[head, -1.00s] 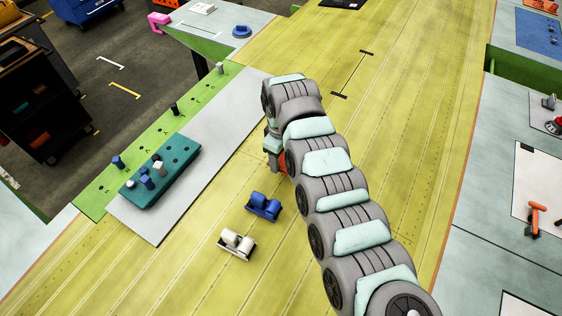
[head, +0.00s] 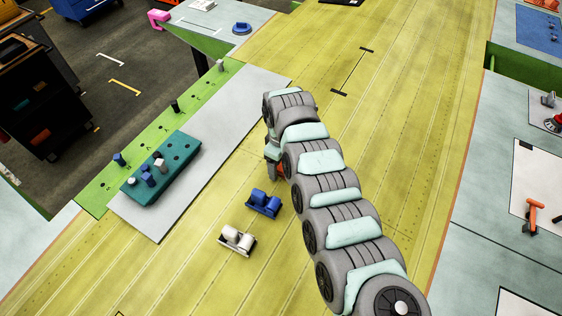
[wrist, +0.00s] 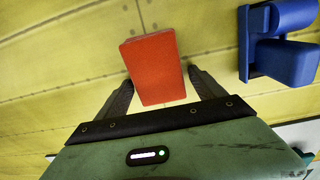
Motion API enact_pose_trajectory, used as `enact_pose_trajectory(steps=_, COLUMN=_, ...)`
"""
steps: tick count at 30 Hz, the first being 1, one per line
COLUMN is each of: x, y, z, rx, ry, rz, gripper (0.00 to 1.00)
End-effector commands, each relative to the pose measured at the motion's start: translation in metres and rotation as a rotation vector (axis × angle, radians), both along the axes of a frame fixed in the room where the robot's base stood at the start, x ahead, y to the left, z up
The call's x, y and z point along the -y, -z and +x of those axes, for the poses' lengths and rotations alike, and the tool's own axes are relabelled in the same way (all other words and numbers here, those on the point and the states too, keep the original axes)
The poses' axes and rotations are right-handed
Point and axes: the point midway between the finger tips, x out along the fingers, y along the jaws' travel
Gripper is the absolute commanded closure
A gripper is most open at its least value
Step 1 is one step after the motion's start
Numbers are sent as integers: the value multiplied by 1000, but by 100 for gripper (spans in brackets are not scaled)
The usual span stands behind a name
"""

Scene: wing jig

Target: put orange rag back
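The orange rag (wrist: 155,70) shows in the wrist view as a thick, folded orange-red block. It seems to lie on the yellow wing skin. My gripper (wrist: 162,77) has its two dark fingers spread wide, one on each side of the rag. The fingers look close to its sides, and I see no clear grip on it. In the head view my gripper (head: 273,160) is low over the wing, right of the grey sheet, and the rag is mostly hidden by my arm.
A blue clamp-like part (head: 264,204) and a white one (head: 237,240) stand on the wing close by; the blue one (wrist: 285,45) is right of the rag in the wrist view. A teal block with pegs (head: 160,168) lies on the grey sheet (head: 225,135).

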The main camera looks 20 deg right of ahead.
Motion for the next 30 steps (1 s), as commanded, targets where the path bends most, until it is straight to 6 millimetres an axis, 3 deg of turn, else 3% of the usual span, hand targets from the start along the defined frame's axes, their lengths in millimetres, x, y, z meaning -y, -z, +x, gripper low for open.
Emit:
enact_pose_trajectory(steps=11, x=1, y=-6, z=0, rx=2, ry=2, rz=-1, gripper=19)
enact_pose_trajectory(steps=24, x=0, y=-91, z=0, rx=7, ry=0, rz=-2, gripper=19)
enact_pose_trajectory(steps=30, x=-1, y=-117, z=-1, rx=3, ry=0, rz=-2, gripper=19)
